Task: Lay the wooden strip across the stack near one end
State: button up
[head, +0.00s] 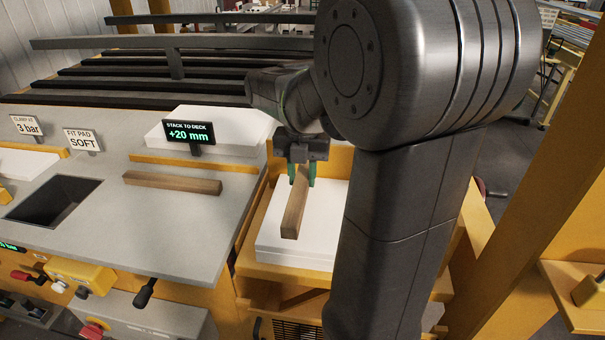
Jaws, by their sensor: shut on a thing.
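My gripper (302,172) has green fingertips and is shut on a brown wooden strip (293,210). The strip points toward the camera over the white stack (268,241), near its left part. I cannot tell whether the strip touches the stack's top or is just above it. The stack sits on a yellow platform to the right of the grey deck. My arm hides the stack's right side. A second wooden strip (172,182) lies on the grey deck (135,227).
A sign (189,132) reading "STACK TO DECK +20 mm" stands on the deck before another white stack (228,125). The deck has a dark square opening (55,201). Small signs (83,140) stand at the left. A yellow post (520,190) rises at the right.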

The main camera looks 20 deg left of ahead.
jog(key=shift+r, duration=0.1)
jog(key=shift+f+b, duration=2.3)
jog(key=shift+f, duration=1.8)
jog(key=o, duration=1.5)
jog(key=shift+c, duration=0.2)
jog(key=shift+r, duration=0.1)
notch_tip(320, 180, up, 14)
jog(key=shift+f, duration=0.15)
jog(key=shift+f, duration=0.1)
